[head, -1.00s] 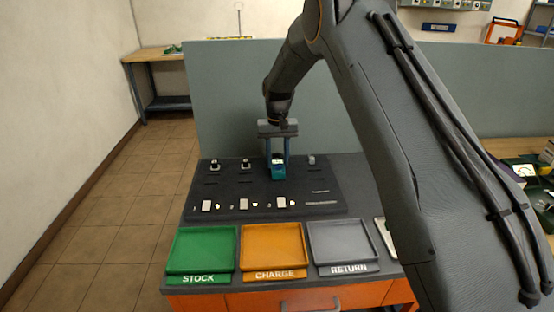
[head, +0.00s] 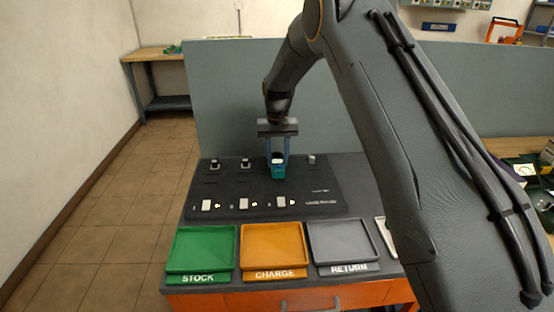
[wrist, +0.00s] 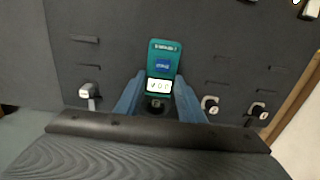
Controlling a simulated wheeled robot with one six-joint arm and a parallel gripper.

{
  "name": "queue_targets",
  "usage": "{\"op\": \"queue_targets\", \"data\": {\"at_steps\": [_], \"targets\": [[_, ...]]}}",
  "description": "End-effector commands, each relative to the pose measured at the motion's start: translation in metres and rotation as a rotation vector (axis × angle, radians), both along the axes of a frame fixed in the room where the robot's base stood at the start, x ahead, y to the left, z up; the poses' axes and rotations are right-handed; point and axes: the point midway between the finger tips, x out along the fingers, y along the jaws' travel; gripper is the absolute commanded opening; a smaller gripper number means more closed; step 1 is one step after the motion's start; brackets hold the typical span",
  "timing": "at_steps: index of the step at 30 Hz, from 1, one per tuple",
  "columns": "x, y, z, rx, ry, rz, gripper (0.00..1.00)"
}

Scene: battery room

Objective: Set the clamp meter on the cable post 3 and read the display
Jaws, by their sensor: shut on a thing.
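The teal clamp meter (head: 279,173) is at the third position from the left in the back row of posts on the dark board. My gripper (head: 278,155) is shut on it from above and behind. In the wrist view the meter (wrist: 164,62) lies between my blue fingers (wrist: 158,104), its lit white display (wrist: 158,86) facing the camera. The display shows small dark digits, too small to read surely. Posts stand to the left (head: 214,164), at second place (head: 245,163) and to the right (head: 311,159). Any post at the meter's jaw is mostly hidden.
The dark board (head: 225,184) has white plates (head: 207,204) along its front. Green STOCK (head: 202,248), orange CHARGE (head: 273,246) and grey RETURN (head: 343,242) trays stand in front. A grey-green partition (head: 225,100) rises behind. My arm crosses the right side.

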Motion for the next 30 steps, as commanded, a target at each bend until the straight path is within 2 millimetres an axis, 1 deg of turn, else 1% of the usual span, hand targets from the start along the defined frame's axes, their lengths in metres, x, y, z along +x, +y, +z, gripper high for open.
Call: {"op": "queue_targets", "data": {"at_steps": [8, 27, 28, 29, 30], "targets": [[0.000, 0.000, 0.000, 0.000, 0.000, 0.000, 0.06], [0.000, 0.000, -0.012, 0.000, 0.000, 0.000, 0.06], [0.000, 0.000, -0.012, 0.000, 0.000, 0.000, 0.41], [0.000, 0.000, -0.011, 0.000, 0.000, 0.000, 0.43], [0.000, 0.000, -0.011, 0.000, 0.000, 0.000, 0.43]]}}
